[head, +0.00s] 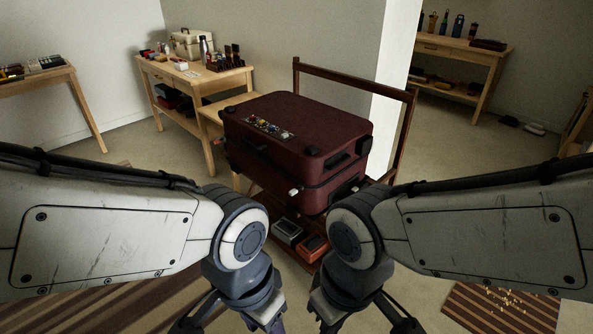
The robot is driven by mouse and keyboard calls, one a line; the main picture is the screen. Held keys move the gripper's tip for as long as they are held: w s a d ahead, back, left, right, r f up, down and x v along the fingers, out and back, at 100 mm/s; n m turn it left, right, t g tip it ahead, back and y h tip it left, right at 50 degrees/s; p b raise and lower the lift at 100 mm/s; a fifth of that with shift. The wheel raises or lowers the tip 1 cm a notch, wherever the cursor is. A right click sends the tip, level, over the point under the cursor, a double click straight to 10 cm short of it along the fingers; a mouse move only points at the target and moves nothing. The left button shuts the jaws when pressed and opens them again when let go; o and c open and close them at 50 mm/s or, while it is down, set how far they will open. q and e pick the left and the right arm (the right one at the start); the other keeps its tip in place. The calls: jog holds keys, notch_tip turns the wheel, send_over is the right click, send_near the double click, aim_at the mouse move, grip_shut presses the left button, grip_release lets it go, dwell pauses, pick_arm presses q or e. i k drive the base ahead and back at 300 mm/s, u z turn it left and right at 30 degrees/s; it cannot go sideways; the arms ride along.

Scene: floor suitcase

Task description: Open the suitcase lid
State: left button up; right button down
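The dark red suitcase (318,192) lies flat on a wooden rack ahead of me, in the middle of the head view. Its lid (318,115) is down, with a seam running around the side. Black handle-like fittings show on its sides, and a small pale piece (295,191) is at the near corner. My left gripper (232,318) and my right gripper (365,318) hang at the bottom of the view, in front of the suitcase and apart from it. Their fingertips are cut off by the frame edge.
Small colourful items (268,128) sit on the lid. The wooden rack (405,130) has a tall back frame and a low shelf holding a grey box (288,232) and an orange box (313,246). A cluttered workbench (205,82) stands behind left.

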aim_at(324, 140)
jog(key=u, duration=0.3)
jog(key=i, duration=1.1)
